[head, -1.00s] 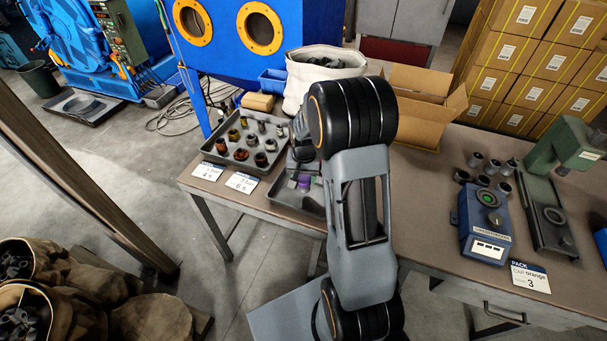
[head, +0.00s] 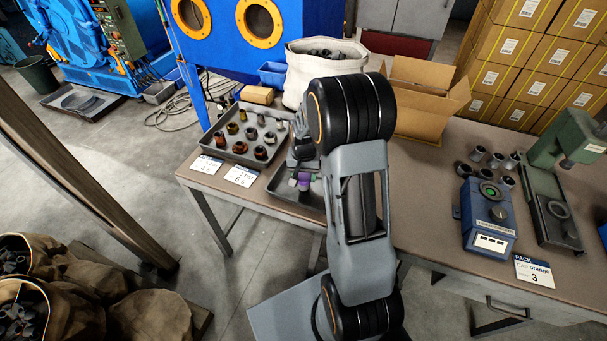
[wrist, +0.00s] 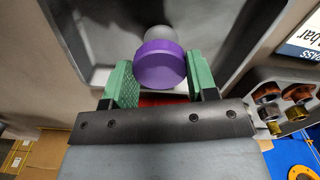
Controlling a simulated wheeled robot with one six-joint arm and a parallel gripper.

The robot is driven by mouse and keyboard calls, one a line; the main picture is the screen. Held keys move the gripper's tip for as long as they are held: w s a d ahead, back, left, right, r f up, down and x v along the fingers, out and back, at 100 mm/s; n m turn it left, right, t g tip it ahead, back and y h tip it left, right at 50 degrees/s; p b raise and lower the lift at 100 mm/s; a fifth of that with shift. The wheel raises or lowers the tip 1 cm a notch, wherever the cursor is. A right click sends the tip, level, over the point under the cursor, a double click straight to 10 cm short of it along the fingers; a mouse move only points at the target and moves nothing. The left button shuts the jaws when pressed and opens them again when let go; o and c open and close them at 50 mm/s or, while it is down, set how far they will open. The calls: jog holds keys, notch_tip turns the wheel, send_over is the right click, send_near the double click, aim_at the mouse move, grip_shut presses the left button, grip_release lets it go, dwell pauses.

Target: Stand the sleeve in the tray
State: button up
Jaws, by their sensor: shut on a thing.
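The sleeve, grey with a purple end (wrist: 158,65), sits between the green jaw pads of my gripper (wrist: 161,80) in the wrist view. The jaws are shut on it. In the head view its purple part (head: 304,182) shows at my gripper (head: 303,178), over the grey tray (head: 279,187) at the table's front left. The tray's grey floor and wall also fill the upper wrist view (wrist: 100,30). My arm hides the tray's right part. I cannot tell whether the sleeve touches the tray floor.
A second grey tray (head: 214,144) with several brown and metal fittings stands just behind left. Cards (head: 241,176) lie at the front edge. A white sack (head: 300,75), an open carton (head: 420,110), a blue device (head: 487,215) and several loose grey sleeves (head: 478,153) are on the table.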

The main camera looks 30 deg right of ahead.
jog(key=shift+f+b, duration=0.4)
jog(key=shift+f, duration=0.1)
jog(key=o, duration=1.1)
jog(key=shift+c, duration=0.2)
notch_tip(320, 180, up, 14)
jog(key=s+a+r+n+t+p, duration=0.1)
jog(key=s+a+r+n, duration=0.1)
jog(key=s, duration=0.6)
jog(key=s+a+r+n+t+p, duration=0.1)
jog(key=s+a+r+n+t, duration=0.1)
jog(key=s+a, duration=0.5)
jog(key=shift+s+a+r+n, duration=0.3)
jog(key=shift+s+r+n, duration=0.35)
jog(key=shift+n, duration=0.55)
